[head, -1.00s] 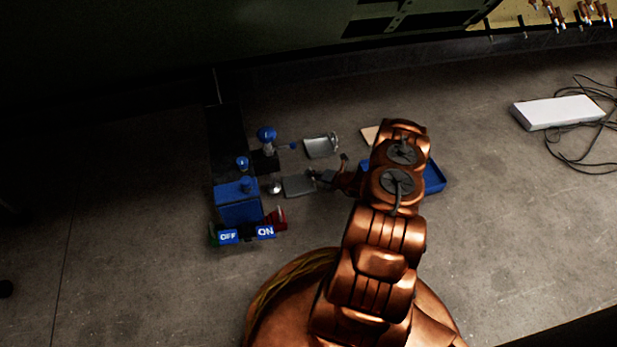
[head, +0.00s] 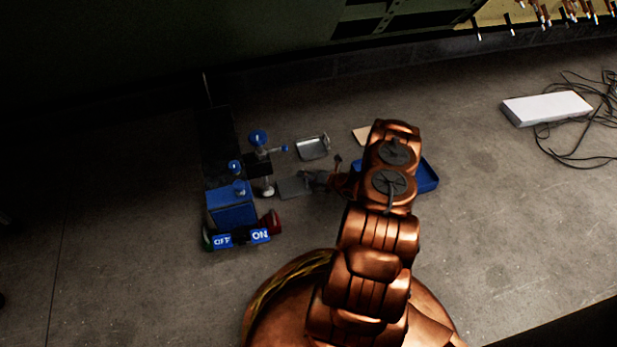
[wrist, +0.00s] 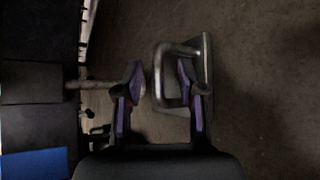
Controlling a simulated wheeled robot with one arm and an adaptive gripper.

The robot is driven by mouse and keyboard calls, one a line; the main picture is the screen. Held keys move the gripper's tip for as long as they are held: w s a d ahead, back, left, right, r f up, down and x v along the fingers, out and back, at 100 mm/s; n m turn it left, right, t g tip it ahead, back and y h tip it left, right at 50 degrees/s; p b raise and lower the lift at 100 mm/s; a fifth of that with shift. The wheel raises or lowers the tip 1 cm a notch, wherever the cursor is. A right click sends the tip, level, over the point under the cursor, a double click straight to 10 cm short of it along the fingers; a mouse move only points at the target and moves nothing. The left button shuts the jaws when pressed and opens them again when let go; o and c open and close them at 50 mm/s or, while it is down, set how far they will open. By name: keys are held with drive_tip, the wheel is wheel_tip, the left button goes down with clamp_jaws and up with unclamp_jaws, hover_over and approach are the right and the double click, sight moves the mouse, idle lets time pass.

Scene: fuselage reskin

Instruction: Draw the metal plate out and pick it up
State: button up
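In the head view a flat grey metal plate (head: 293,188) lies beside the blue press-like machine (head: 232,208). My gripper (head: 312,178) is at its right end. A second grey metal piece (head: 313,148), tray-like with a raised edge, lies just above. In the wrist view my gripper (wrist: 161,78) has its two fingers apart. A grey metal piece with a bent bar (wrist: 205,72) is ahead, the bar partly between the fingers and partly behind the right one. I cannot tell which of the two pieces this is, or whether a finger touches it.
A blue tray (head: 428,178) is partly hidden behind my arm, with a tan piece (head: 361,136) above it. The OFF and ON signs (head: 241,238) stand at the machine's front. A white box (head: 546,108) with loose cables is at right. The floor between is clear.

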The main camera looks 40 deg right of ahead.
drive_tip(key=v, duration=1.2)
idle(0.5)
